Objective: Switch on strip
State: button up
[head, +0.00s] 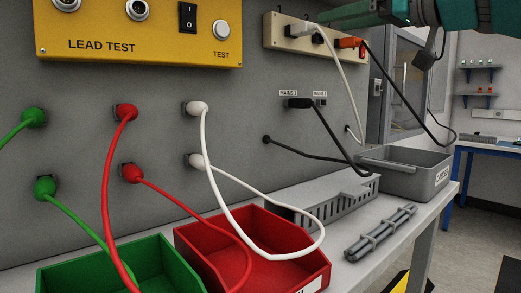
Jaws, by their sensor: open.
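The cream power strip (290,37) is fixed high on the grey wall panel, right of the yellow box.
A black plug (298,103) sits in the mains sockets below the strip. Cables hang down the panel. A red bin (190,240), a green bin (75,280), a grey cable tray (320,198) and a grey crate (405,178) stand on the bench. A yellow lead-test box (140,45) is at left.

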aim_at(363, 49)
jog(key=k+l, duration=0.8)
jog(key=l, duration=0.1)
